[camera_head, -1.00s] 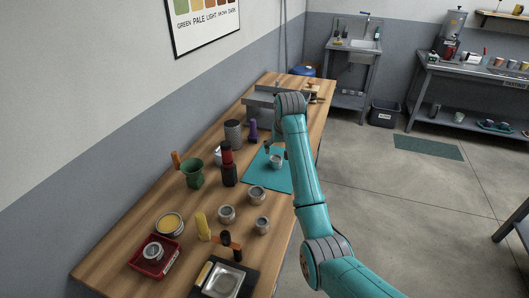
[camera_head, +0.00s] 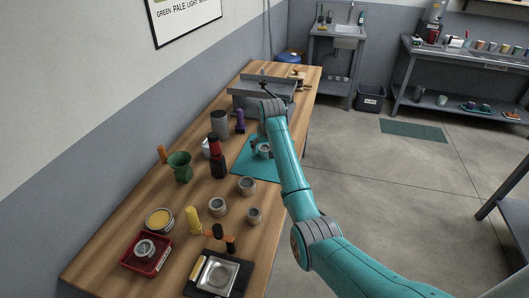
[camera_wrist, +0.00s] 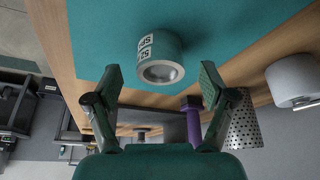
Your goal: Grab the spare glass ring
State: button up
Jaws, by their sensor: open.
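The spare glass ring (camera_wrist: 160,58) is a short grey-green ring with a pale inner wall and a white label, only partly readable. It sits on the teal mat (camera_wrist: 215,30) in the wrist view. In the head view the ring (camera_head: 264,151) shows on the mat just below the end of my arm. My gripper (camera_wrist: 161,80) is open and empty, with one finger to each side of the ring and a gap between. The ring lies just beyond the fingertips in the picture. In the head view my arm's end hides much of the gripper.
A purple-handled tool (camera_head: 240,121) and a perforated grey cylinder (camera_head: 220,124) stand beyond the mat. A black and red grinder (camera_head: 216,160) stands left of it.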

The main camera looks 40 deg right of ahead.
jog(key=shift+w+d+f, duration=0.1)
jog(key=shift+w+f, duration=0.1)
jog(key=shift+f, duration=0.3)
jog(key=c, duration=1.3)
jog(key=shift+r, duration=0.1)
